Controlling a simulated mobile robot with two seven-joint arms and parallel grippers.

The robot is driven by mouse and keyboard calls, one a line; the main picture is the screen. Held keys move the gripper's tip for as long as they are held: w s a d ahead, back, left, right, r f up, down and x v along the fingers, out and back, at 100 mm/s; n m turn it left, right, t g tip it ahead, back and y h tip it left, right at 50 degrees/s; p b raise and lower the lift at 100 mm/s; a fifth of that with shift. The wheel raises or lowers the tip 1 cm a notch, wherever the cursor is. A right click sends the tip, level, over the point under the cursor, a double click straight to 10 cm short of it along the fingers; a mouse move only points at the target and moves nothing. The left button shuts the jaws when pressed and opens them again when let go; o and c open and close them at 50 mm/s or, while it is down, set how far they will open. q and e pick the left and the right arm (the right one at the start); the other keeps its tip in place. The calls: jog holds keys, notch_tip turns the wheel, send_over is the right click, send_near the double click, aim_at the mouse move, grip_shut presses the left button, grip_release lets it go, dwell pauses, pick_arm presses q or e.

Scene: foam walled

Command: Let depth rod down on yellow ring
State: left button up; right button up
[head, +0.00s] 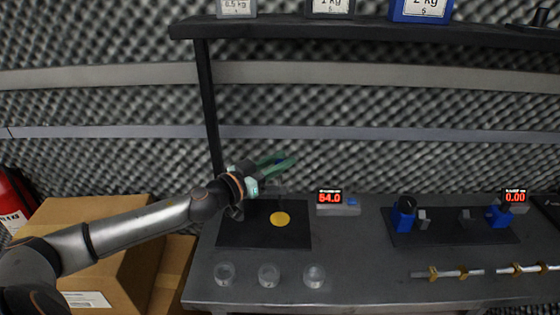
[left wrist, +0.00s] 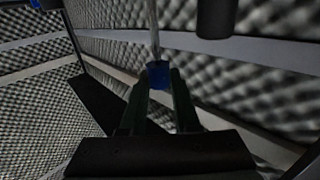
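The yellow ring (head: 280,219) looks like a flat yellow round on a black plate (head: 240,236) on the bench. My left gripper (head: 290,163) is in the air above and behind it, reaching in from the left. In the left wrist view its two green fingers (left wrist: 158,88) are closed on a blue block (left wrist: 158,72). A thin grey rod (left wrist: 153,30), apparently the depth rod, runs from this block to the top edge. In the head view the rod is hard to make out; its end and gap to the ring cannot be told. My right gripper is not in view.
A red display (head: 330,197) beside the plate reads 54.0. Several clear cups, one being this cup (head: 268,275), stand along the front. A blue-ended fixture (head: 450,222) and metal bars (head: 447,273) are at right. A shelf (head: 370,30) with weights hangs above; cardboard boxes (head: 95,225) stand left.

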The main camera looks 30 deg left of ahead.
pick_arm(q)
grip_shut()
jog(key=shift+f+b, duration=1.05)
jog(key=shift+f, duration=0.45)
jog(key=o, duration=0.5)
grip_release()
jog(key=shift+r, duration=0.1)
jog(key=shift+s, duration=0.1)
jog(key=shift+v, duration=6.15)
